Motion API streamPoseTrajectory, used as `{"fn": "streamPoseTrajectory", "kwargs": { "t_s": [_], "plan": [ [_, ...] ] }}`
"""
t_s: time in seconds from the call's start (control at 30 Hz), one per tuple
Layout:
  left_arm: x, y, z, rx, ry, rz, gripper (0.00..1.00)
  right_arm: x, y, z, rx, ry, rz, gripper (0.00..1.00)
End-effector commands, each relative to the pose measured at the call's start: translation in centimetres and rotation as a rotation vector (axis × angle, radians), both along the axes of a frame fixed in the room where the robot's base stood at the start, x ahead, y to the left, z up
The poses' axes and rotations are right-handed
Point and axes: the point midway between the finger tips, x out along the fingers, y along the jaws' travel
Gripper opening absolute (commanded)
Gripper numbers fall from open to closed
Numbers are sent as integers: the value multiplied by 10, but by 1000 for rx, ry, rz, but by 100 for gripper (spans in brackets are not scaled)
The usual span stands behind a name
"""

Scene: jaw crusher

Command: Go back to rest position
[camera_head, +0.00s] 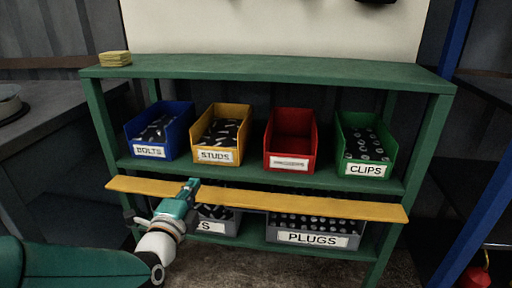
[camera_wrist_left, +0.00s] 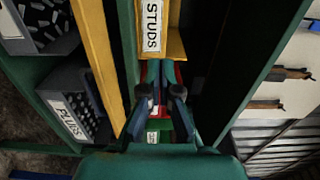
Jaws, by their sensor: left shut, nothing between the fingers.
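My left gripper (camera_head: 190,186) reaches in from the lower left in the head view. It is shut and empty, in front of the yellow strip (camera_head: 300,203) along the shelf front, below the bolts and studs bins. In the left wrist view its fingers (camera_wrist_left: 160,92) point toward the shelf, with the yellow studs bin (camera_wrist_left: 176,42) just beyond them. My right gripper is in neither view.
A green shelf (camera_head: 270,68) holds a blue bolts bin (camera_head: 172,147), a yellow studs bin (camera_head: 236,148), an empty-looking red bin (camera_head: 290,162) and a green clips bin (camera_head: 383,170). Grey bins, one labelled plugs (camera_head: 315,239), stand below. A blue post (camera_head: 474,245) rises at right.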

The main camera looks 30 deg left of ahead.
Motion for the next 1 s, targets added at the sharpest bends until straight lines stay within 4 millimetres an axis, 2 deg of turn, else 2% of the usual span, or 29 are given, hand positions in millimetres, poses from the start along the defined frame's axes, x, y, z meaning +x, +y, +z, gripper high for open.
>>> {"fn": "streamPoseTrajectory", "kwargs": {
  "t_s": [0.07,0.17,0.27,0.37,0.47,0.53,0.63,0.7,0.8,1.0],
  "plan": [
    [0,-1,-2,-6,3,-2,0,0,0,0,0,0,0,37],
    [5,-5,-15,-56,25,-17,0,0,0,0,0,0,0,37],
    [15,-17,-46,-177,77,-45,0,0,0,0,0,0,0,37],
    [25,-37,-95,-370,163,-71,0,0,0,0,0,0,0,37],
    [28,-66,-158,-620,288,-69,0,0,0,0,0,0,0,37],
    [23,-91,-207,-813,393,-40,0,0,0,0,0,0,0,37],
    [5,-127,-273,-1077,548,51,0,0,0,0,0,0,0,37],
    [-15,-152,-314,-1244,655,148,0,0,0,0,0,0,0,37],
    [-48,-182,-361,-1432,786,311,0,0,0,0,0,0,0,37],
    [-114,-226,-422,-1655,971,659,0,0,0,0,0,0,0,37]
  ]
}}
